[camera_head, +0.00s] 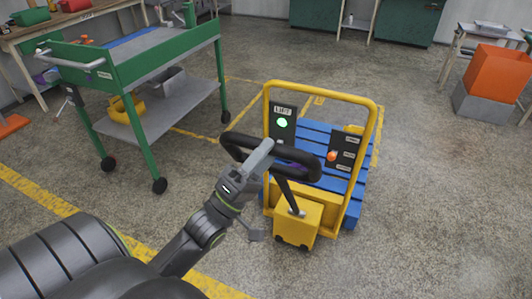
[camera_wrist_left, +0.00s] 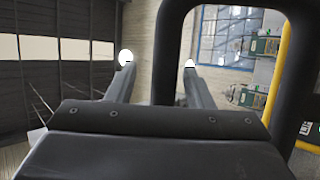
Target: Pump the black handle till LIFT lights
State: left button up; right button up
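A yellow pump truck (camera_head: 300,221) stands on the floor, with a black loop handle (camera_head: 238,138) on a dark stem. A dark panel (camera_head: 273,131) on its frame carries a label (camera_head: 284,110) in small lettering and a lamp (camera_head: 282,122) glowing bright green. My left gripper (camera_head: 262,152) is at the near bar of the handle. In the left wrist view, its two fingers (camera_wrist_left: 158,64) are apart. One black side bar of the handle (camera_wrist_left: 172,45) shows between them, with a gap at the left finger. The grip area is partly hidden. My right gripper is not in view.
An orange knob (camera_head: 332,156) sits on the right panel (camera_head: 346,149). A blue slatted pallet (camera_head: 357,190) lies behind the yellow frame. A green cart (camera_head: 135,60) stands at left, an orange bin (camera_head: 497,72) at far right. The floor right of the truck is clear.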

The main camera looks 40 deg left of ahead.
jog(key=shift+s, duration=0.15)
pick_arm(q)
jog(key=shift+s, duration=0.1)
jog(key=b+v, duration=0.4)
jog(key=v, duration=1.3)
jog(key=shift+b, duration=0.4)
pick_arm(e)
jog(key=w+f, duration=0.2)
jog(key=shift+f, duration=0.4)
pick_arm(q)
jog(key=shift+s+a, duration=0.1)
jog(key=shift+a, duration=0.05)
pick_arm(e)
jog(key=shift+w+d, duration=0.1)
